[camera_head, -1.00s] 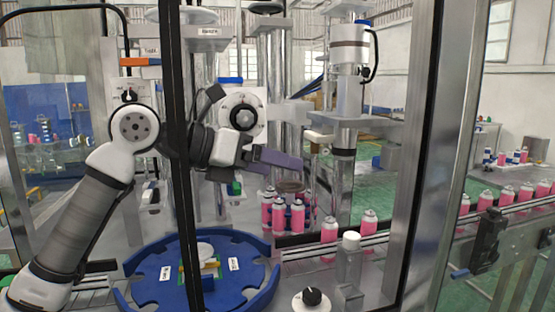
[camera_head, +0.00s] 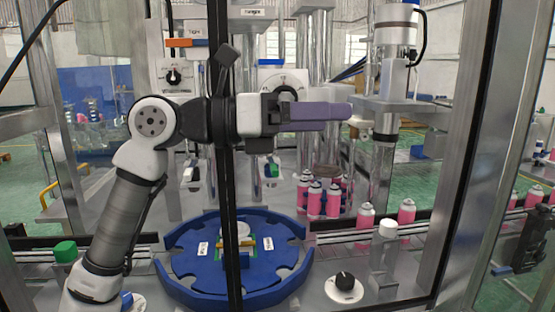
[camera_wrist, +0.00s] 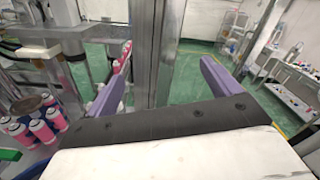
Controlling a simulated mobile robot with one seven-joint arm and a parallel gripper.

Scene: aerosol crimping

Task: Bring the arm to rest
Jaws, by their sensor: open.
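My arm (camera_head: 122,215) rises from the lower left, with its wrist stretched out level to the right. My gripper (camera_head: 345,112) has purple fingers and points right, above the pink cans and short of the crimping column. In the wrist view my gripper (camera_wrist: 165,72) shows its two purple fingers wide apart with nothing between them. A steel post (camera_wrist: 155,60) stands beyond the gap.
A blue round indexing table (camera_head: 235,280) lies below my arm. Several pink cans (camera_head: 323,200) stand in a cluster; others line the conveyor (camera_head: 365,222). A crimping head column (camera_head: 388,130) stands right of my gripper. A dark upright bar (camera_head: 222,200) crosses in front. A knob (camera_head: 345,282) sits at the front.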

